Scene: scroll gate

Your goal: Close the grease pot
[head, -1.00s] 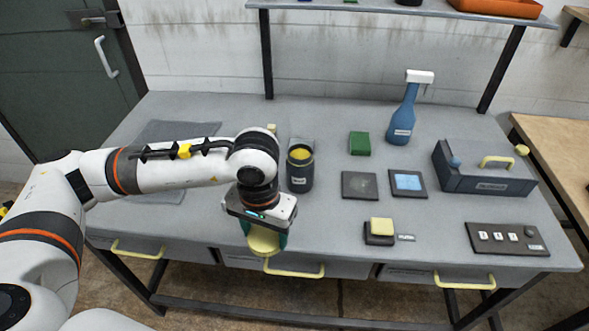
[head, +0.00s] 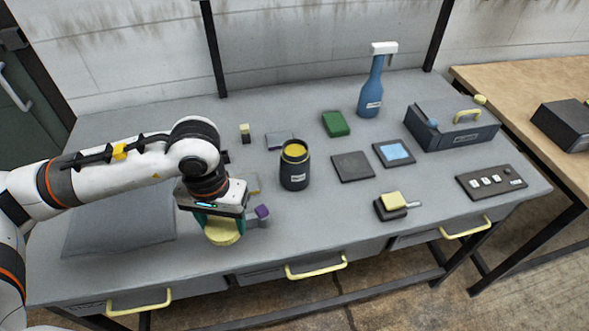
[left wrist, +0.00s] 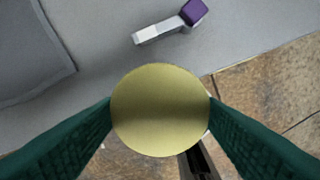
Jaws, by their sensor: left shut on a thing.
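My left gripper (head: 221,226), with green fingers, is shut on a round yellow lid (head: 223,234) near the bench's front edge, left of and in front of the pot. In the left wrist view the lid (left wrist: 160,110) sits between both fingers, its round face toward the camera. The lid is apart from the pot. My right gripper is not in view.
A small grey piece with a purple block (head: 262,212) lies just right of the lid. A green block (head: 336,124), flat dark pads (head: 352,167), a spray bottle (head: 371,92) and a toolbox (head: 452,128) stand further right. A grey mat (head: 120,222) lies left.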

